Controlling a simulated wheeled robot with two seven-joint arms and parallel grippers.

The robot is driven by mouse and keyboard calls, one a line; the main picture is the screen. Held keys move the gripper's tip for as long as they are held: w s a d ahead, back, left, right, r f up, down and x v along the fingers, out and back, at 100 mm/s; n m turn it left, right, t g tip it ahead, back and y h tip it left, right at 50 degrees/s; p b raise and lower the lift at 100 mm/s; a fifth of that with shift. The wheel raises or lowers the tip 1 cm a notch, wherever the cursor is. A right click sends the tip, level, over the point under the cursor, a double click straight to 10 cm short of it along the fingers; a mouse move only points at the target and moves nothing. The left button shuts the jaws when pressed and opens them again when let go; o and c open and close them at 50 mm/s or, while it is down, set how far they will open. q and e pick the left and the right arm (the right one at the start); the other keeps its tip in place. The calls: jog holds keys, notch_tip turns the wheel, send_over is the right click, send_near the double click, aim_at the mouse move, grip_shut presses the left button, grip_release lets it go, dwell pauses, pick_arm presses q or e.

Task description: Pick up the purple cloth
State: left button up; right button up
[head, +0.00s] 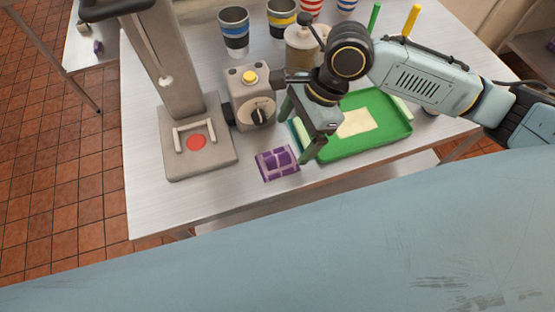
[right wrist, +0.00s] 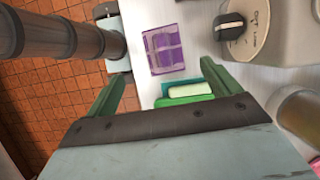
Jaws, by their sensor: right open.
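The purple cloth (head: 278,163) lies flat and folded on the metal table, near its front edge. It has a paler grid pattern. It also shows in the right wrist view (right wrist: 163,50), upper middle, just beyond the fingertips. My right gripper (head: 298,134) is above the table, just behind and to the right of the cloth in the head view. Its green fingers are spread, with nothing between them, and they also show in the right wrist view (right wrist: 165,74). The cloth is apart from both fingers. My left gripper is not in view.
A green tray (head: 323,154) with a pale cloth (head: 357,122) stands right of the purple one. A grey box with a knob (head: 248,98) and a tall machine with a red disc (head: 167,165) stand left and behind. Striped cups (head: 234,34) stand at the back. The front-left tabletop is clear.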

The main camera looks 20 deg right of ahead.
aim_at(278, 156)
jog(key=b+x, duration=0.1)
jog(key=x, duration=0.8)
jog(key=shift+w+a+f, duration=0.1)
jog(key=shift+w+a, duration=0.05)
jog(key=shift+w, duration=0.05)
jog(key=c, duration=1.1)
